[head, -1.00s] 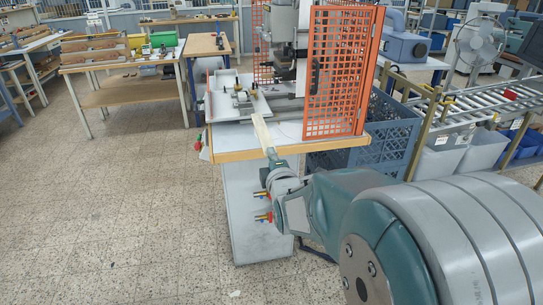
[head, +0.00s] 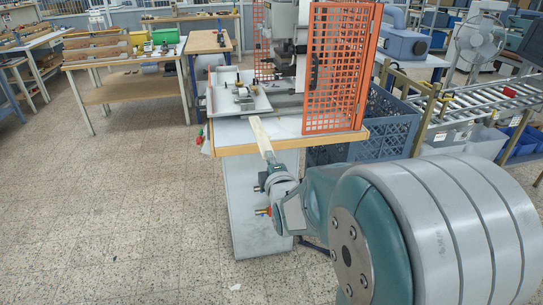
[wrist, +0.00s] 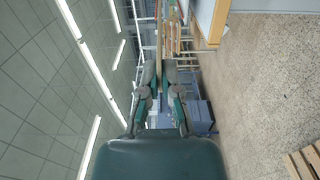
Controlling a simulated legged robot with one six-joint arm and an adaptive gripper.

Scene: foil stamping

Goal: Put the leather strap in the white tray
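The leather strap (head: 258,133) is a pale beige strip sticking up and forward from my gripper (head: 269,157), in front of the machine table's near edge. In the wrist view, my gripper (wrist: 159,68) has its two fingers close together, shut on the strap, which shows as a thin strip (wrist: 158,40) between them. The white tray (head: 223,107) lies on the machine table beyond the strap, with small dark and metal parts in it. The strap's far end looks close to the tray's near edge in the picture; I cannot tell the gap or height.
The wood-edged machine table (head: 232,149) carries an orange mesh guard (head: 334,70) right of the tray. A blue crate (head: 388,125) stands right of the table, beside a roller conveyor (head: 478,105). Workbenches (head: 128,62) stand at the back left. The floor at left is clear.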

